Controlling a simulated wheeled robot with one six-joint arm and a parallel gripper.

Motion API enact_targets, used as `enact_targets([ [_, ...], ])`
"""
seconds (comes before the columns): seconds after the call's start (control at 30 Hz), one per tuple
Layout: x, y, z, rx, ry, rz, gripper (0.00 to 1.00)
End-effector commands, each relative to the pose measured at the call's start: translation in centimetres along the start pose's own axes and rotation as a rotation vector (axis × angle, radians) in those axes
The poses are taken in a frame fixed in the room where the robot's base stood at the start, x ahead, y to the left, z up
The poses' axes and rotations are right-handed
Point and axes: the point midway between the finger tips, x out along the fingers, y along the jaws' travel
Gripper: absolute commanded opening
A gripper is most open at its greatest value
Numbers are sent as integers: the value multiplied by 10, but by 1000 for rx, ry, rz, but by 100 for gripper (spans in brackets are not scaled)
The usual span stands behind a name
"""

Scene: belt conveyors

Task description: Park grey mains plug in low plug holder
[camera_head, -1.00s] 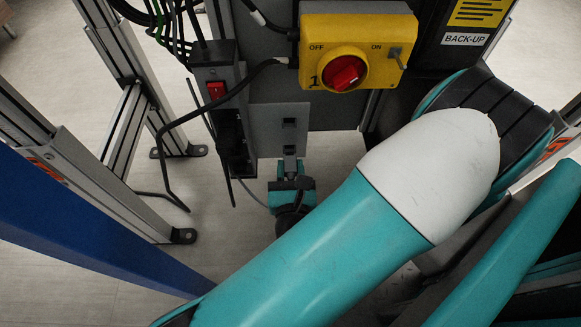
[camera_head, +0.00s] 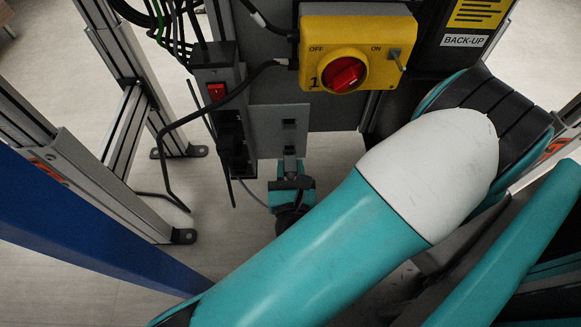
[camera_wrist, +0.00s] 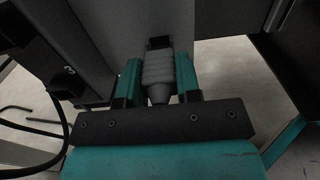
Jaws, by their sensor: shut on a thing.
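My gripper (camera_head: 290,180) is shut on the grey mains plug (camera_wrist: 158,74), seen between its two teal fingers in the wrist view. The plug points away from the wrist, toward a dark upright panel; a small black part (camera_wrist: 159,43) shows at its far end. In the head view the plug (camera_head: 289,160) is a small grey shape just below a grey plate (camera_head: 264,122). A black square fitting (camera_head: 289,124) on this plate looks like the low plug holder. I cannot tell whether plug and holder touch.
A power strip (camera_head: 216,72) with a red switch and a hanging black cable (camera_head: 172,128) stands left of the plate. A yellow switch box (camera_head: 358,50) with a red knob is above right. Metal frame legs (camera_head: 125,130) stand at left. Open floor lies below the plate.

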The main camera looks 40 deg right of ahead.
Motion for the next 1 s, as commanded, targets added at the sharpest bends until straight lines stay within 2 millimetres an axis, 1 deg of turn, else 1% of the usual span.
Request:
enact_targets([
  [0.53,3,0,0,0,0,-1,3],
  [1.0,10,0,0,0,-1,-1,3],
])
